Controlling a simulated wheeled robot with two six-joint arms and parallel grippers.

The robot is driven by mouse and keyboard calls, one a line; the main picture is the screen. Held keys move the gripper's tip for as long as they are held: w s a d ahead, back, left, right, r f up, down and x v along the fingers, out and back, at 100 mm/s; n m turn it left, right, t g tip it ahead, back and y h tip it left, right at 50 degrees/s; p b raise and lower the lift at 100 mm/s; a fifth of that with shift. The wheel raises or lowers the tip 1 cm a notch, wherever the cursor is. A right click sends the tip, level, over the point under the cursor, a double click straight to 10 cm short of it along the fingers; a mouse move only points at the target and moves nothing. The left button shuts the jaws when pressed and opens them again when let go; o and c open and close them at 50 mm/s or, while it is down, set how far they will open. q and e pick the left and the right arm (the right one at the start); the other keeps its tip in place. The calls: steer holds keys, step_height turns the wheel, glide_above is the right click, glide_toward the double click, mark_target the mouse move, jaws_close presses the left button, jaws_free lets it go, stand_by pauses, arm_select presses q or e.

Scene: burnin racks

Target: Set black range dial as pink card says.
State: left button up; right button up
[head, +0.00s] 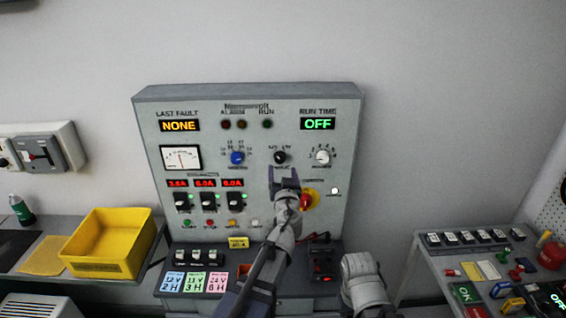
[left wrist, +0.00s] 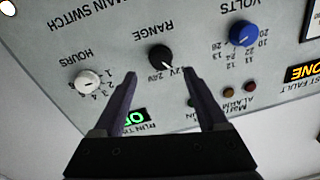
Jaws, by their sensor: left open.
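The black range dial (head: 280,157) is on the grey panel, between the blue volts dial and the white hours dial. In the left wrist view the panel is upside down, and the range dial (left wrist: 160,57) has its white pointer toward the 12V mark, with 24V beside it. The pink card (head: 217,282) lies on the console's lower ledge, right of a blue and a green card; it seems to read 24 V, 6 H. My left gripper (head: 284,175) is open and empty just below the range dial in the head view, its fingers (left wrist: 159,74) apart and not around it.
The blue volts dial (head: 237,157) and white hours dial (head: 322,157) flank the range dial. A red emergency button (head: 307,201) sits close to my left gripper. A yellow bin (head: 106,243) is at left; a cluttered bench (head: 420,246) stands at right.

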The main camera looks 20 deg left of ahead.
mark_target(280, 160)
arm_select(q)
steer(key=x, duration=0.6)
steer(key=shift+a, duration=0.15)
jaws_close()
stand_by(0.4)
